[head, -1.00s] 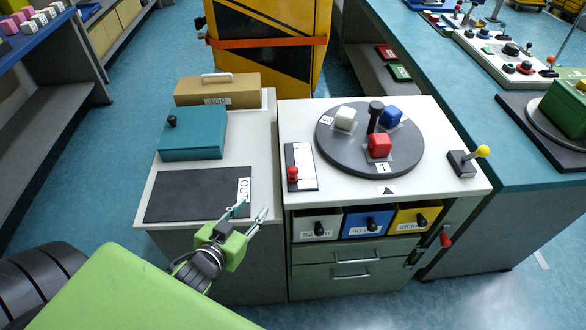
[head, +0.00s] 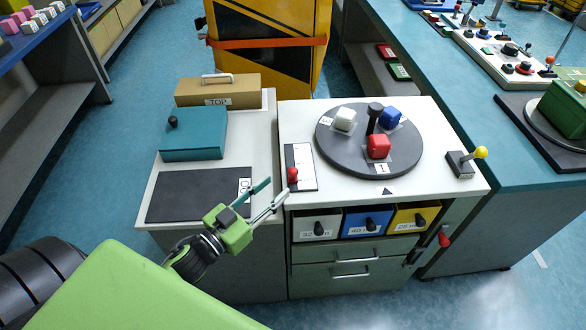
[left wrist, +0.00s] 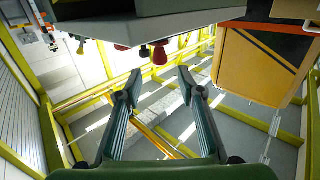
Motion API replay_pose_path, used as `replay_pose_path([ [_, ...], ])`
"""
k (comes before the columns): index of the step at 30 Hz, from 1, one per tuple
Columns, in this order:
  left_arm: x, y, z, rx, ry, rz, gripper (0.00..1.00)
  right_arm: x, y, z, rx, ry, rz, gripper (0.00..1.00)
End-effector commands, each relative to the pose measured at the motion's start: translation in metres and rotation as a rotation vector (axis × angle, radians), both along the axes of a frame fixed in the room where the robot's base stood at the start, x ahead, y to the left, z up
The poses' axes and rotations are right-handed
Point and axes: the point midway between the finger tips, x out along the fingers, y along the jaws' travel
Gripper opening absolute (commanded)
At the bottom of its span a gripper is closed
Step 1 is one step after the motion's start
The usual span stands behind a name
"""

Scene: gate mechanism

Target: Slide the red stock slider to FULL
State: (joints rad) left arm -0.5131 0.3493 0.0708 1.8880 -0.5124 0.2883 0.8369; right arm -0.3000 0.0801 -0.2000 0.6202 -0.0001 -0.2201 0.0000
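The red stock slider (head: 292,175) is a small red knob near the front end of a narrow upright-looking scale plate (head: 307,179), on the left edge of the white cabinet top. The plate has a white strip with marks; its lettering is too small to read. My left gripper (head: 277,189) is open and empty, its two fingertips just left of and slightly in front of the red knob, apart from it. In the left wrist view the open fingers (left wrist: 160,80) point toward a red knob (left wrist: 160,52); I cannot tell if it is the slider. My right gripper is not in view.
A dark turntable (head: 335,155) with white, blue and red blocks stands right of the slider. A yellow-tipped lever (head: 481,152) is at the right. The left counter holds a black mat (head: 190,195), a teal box (head: 193,135) and a cardboard-coloured box (head: 235,88). Bins sit below the top.

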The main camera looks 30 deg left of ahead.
Motion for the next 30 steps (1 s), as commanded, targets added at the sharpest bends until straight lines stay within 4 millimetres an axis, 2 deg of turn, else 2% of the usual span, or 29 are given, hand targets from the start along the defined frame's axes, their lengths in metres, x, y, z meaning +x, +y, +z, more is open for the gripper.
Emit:
replay_pose_path([
  [6, 0.039, -0.010, 0.003, -0.001, -0.003, 0.001, 0.35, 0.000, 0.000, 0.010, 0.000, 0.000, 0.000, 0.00],
  [12, 0.067, -0.017, 0.001, -0.001, -0.001, 0.002, 0.35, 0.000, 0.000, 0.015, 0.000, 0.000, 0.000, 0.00],
  [18, 0.080, -0.021, 0.001, 0.001, 0.000, 0.001, 0.35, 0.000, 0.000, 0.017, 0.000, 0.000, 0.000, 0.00],
  [27, 0.082, -0.022, 0.000, 0.000, 0.001, 0.001, 0.35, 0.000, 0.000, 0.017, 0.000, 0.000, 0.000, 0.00],
  [28, 0.082, -0.022, 0.000, 0.000, 0.001, 0.001, 0.33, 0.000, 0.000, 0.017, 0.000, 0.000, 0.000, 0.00],
  [30, 0.082, -0.022, 0.000, 0.000, 0.001, 0.001, 0.15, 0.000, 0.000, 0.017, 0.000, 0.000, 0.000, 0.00],
])
